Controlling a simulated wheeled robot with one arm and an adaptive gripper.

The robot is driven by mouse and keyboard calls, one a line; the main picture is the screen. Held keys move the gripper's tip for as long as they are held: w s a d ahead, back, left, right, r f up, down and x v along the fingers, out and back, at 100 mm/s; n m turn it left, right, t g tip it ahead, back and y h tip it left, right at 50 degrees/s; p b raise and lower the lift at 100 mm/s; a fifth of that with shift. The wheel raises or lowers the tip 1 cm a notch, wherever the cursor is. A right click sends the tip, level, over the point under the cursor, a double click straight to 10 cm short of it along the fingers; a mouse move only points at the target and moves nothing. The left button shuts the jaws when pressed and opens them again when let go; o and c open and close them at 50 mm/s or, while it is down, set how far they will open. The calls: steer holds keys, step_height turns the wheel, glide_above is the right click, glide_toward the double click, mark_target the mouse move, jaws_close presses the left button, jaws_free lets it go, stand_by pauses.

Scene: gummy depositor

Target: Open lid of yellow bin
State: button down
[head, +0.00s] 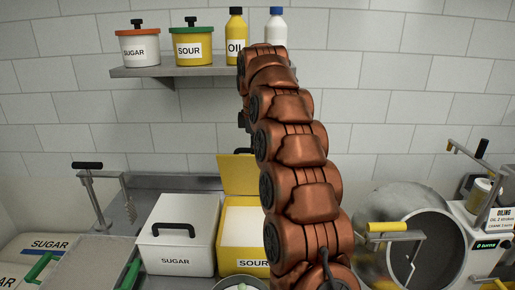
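The yellow bin (241,264), labelled SOUR, stands on the counter left of my arm, which covers its right side. Its yellow lid (238,176) is tilted up at the back of the bin, and white shows in the opening (243,221). A black piece at the lid's top edge looks like its handle (243,151). My copper arm rises in front of the bin and bends away at the top. My gripper is hidden behind the arm, so I cannot see whether it touches the lid.
A white SUGAR bin (178,244) with a closed lid stands left of the yellow bin. A shelf (170,71) above holds two pots and two bottles. A round drum machine (430,250) stands at the right. A pale bowl (240,285) shows at the bottom edge.

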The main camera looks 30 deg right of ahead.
steer(key=shift+f, duration=0.3)
steer(key=c, duration=1.3)
jaws_free()
steer(key=shift+w, duration=0.2)
steer(key=shift+o, duration=0.9)
steer(key=shift+s+r, duration=0.1)
steer(key=shift+s, duration=0.1)
